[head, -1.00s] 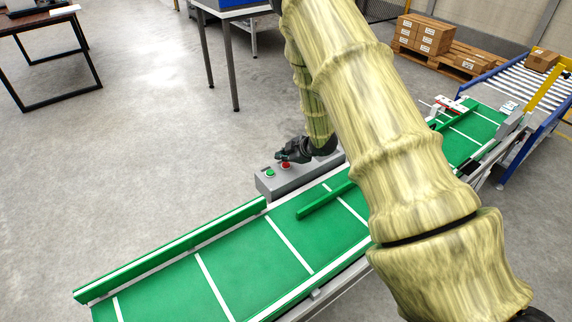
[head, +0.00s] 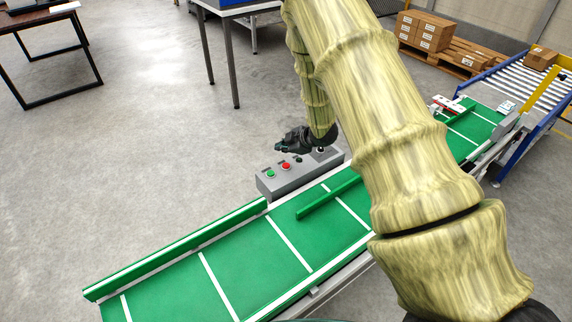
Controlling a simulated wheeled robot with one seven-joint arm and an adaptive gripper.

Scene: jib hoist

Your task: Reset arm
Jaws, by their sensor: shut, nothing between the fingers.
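My arm, with a bamboo-like surface, crosses the head view from the lower right up to the top and then down to my gripper. My gripper (head: 281,147) is black, shut and empty. It hangs above the grey control box (head: 268,186), just behind its buttons and apart from them. The box has a green button (head: 271,174), a red button (head: 286,166) and darker controls towards its right end, partly near the gripper. My arm hides part of the conveyor behind it.
A green conveyor belt (head: 240,263) with white cross lines and a green side rail (head: 170,252) runs beside the box. A green bar (head: 325,200) lies across it. A roller conveyor (head: 520,75) and cartons on pallets (head: 425,35) stand at the back right. Tables (head: 45,25) stand behind.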

